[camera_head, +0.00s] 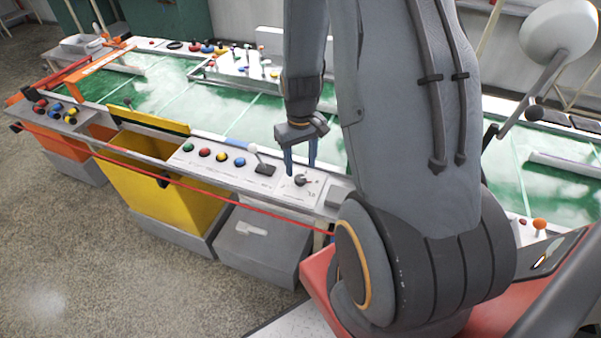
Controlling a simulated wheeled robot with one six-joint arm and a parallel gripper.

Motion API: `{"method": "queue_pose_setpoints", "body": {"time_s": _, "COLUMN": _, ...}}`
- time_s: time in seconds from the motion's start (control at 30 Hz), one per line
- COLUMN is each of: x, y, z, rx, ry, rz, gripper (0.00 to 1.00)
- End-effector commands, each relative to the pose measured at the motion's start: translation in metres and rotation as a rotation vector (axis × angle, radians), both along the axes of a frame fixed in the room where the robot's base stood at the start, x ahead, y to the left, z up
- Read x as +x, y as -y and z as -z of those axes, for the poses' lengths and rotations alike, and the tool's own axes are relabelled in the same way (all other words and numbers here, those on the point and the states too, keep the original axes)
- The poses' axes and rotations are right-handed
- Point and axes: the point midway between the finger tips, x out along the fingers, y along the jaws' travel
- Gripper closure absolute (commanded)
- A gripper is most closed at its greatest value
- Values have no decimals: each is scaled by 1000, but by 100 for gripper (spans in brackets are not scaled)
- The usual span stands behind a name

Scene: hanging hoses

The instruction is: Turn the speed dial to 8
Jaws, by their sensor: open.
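The speed dial (301,181) is a small dark knob on a pale square panel at the front edge of the green table. Its scale marks are too small to read, so I cannot tell its setting. My gripper (301,172) points down over the dial panel with its two blue fingers apart. The fingertips are close to the dial, one on each side of it in this view. I cannot tell whether they touch it or how high they are above the panel.
Left of the dial stand a lever with a white ball (253,149) and a row of coloured buttons (204,153). A grey box (336,197) is just right of it. A red cord (225,197) runs along the front, above a yellow bin (160,180) and grey drawers.

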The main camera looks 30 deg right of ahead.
Motion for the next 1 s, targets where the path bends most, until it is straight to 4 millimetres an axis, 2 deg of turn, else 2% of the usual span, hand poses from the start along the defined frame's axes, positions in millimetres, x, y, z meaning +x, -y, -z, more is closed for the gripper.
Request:
{"method": "queue_pose_setpoints", "body": {"time_s": 0.13, "x": -1, "y": 0, "z": 20, "rx": 1, "ry": -2, "rz": 0, "gripper": 53}}
{"method": "queue_pose_setpoints", "body": {"time_s": 0.33, "x": 0, "y": 0, "z": 39, "rx": 0, "ry": -1, "rz": 0, "gripper": 53}}
{"method": "queue_pose_setpoints", "body": {"time_s": 0.5, "x": 0, "y": 0, "z": 46, "rx": 0, "ry": 1, "rz": 0, "gripper": 53}}
{"method": "queue_pose_setpoints", "body": {"time_s": 0.77, "x": 0, "y": 0, "z": 47, "rx": 0, "ry": 2, "rz": 0, "gripper": 53}}
{"method": "queue_pose_setpoints", "body": {"time_s": 0.8, "x": 0, "y": 0, "z": 47, "rx": 0, "ry": 2, "rz": 0, "gripper": 54}}
{"method": "queue_pose_setpoints", "body": {"time_s": 0.87, "x": 0, "y": 0, "z": 47, "rx": 0, "ry": 2, "rz": 0, "gripper": 64}}
{"method": "queue_pose_setpoints", "body": {"time_s": 1.0, "x": 0, "y": 0, "z": 47, "rx": 0, "ry": 1, "rz": 0, "gripper": 88}}
